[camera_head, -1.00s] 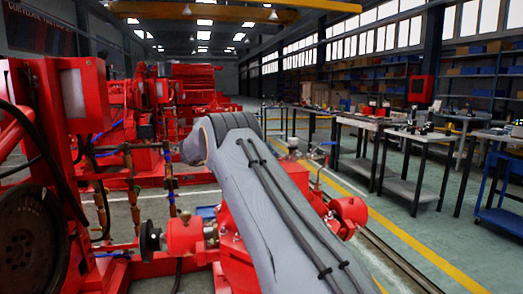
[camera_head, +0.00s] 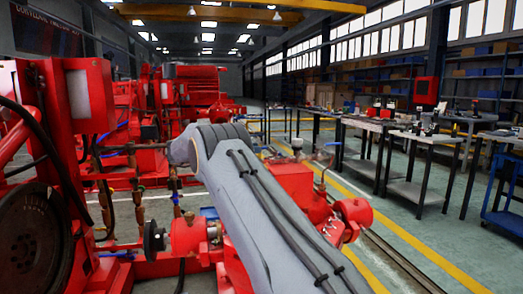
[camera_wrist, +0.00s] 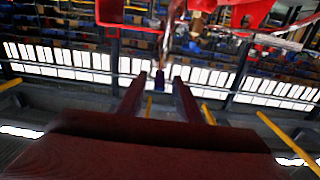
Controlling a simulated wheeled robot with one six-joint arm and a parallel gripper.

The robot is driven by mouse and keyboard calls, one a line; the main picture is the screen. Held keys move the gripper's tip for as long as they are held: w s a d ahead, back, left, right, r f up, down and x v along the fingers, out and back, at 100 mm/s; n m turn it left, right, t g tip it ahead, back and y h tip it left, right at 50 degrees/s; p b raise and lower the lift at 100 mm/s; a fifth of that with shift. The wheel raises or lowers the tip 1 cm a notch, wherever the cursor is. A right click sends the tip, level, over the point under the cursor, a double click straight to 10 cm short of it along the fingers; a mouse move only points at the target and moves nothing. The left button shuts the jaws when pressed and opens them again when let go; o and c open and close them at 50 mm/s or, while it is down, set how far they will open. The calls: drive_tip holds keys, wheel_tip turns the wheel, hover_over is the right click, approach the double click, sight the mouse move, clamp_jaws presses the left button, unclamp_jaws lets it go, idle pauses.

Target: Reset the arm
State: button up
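My grey arm with black cables spans the lower middle of the head view, its rounded top end in front of the red pumpset (camera_head: 190,238). My gripper is not clearly visible in the head view. In the wrist view, two dark fingers of my gripper (camera_wrist: 158,92) stand apart with a gap between them. Nothing shows held in the gap. The wrist picture looks upside down and blurred, with red machine parts (camera_wrist: 195,12) at its top edge, beyond the fingertips.
A red panel with a wheel (camera_head: 35,225) stands close on the left. Brass valves and pipes (camera_head: 138,200) are just left of my arm. Worktables (camera_head: 425,135) and a blue cart (camera_head: 505,205) stand on the right. The floor between the yellow line and the tables is clear.

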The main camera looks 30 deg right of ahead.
drive_tip(key=shift+v, duration=1.05)
drive_tip(key=shift+r, duration=0.1)
